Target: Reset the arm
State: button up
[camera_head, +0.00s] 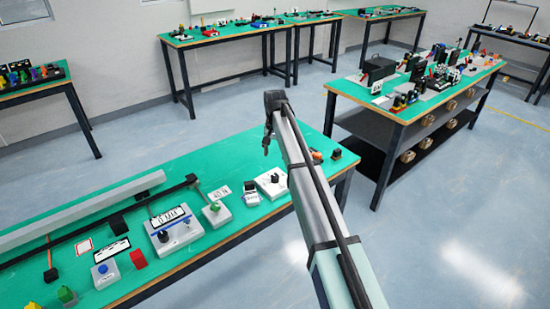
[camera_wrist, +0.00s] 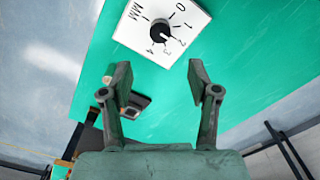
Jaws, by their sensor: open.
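My arm (camera_head: 308,185) reaches out over the near green table (camera_head: 225,239). My gripper (camera_head: 267,138) is at its far end, above the table's right part. In the wrist view my gripper (camera_wrist: 158,85) is open, with two fingers apart and nothing between them. Beyond the fingertips is a white dial box (camera_wrist: 188,14) with a black knob and the marks 0 to 4. The same kind of white box with a knob (camera_head: 271,181) shows in the head view, below my gripper. My gripper appears clear of it.
Other switch boxes (camera_head: 174,236), a red block (camera_head: 138,259) and a long grey rail (camera_head: 85,211) lie on the near table. A small dark device (camera_wrist: 137,104) is near the left finger. Another crowded table (camera_head: 350,92) stands at the right, with open floor (camera_head: 430,210) in front.

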jog(key=s+d+f, duration=1.4)
jog(key=s+f, duration=0.2)
jog(key=s+d+f+n, duration=0.1)
jog(key=s+d+f, duration=0.25)
jog(key=s, duration=0.35)
jog(key=s+d+f, duration=0.2)
jog(key=s+d, duration=0.2)
jog(key=s, duration=0.3)
jog(key=s+d+f+n, duration=0.1)
jog(key=s+d+f, duration=0.25)
jog(key=s, duration=0.35)
jog(key=s+f+g, duration=0.3)
jog(key=s+f, duration=0.6)
jog(key=s, duration=0.5)
jog(key=s+f+g, duration=0.3)
jog(key=s+f, duration=0.6)
jog(key=s, duration=0.5)
jog(key=shift+s+f+g, duration=0.25)
jog(key=shift+s+g, duration=0.15)
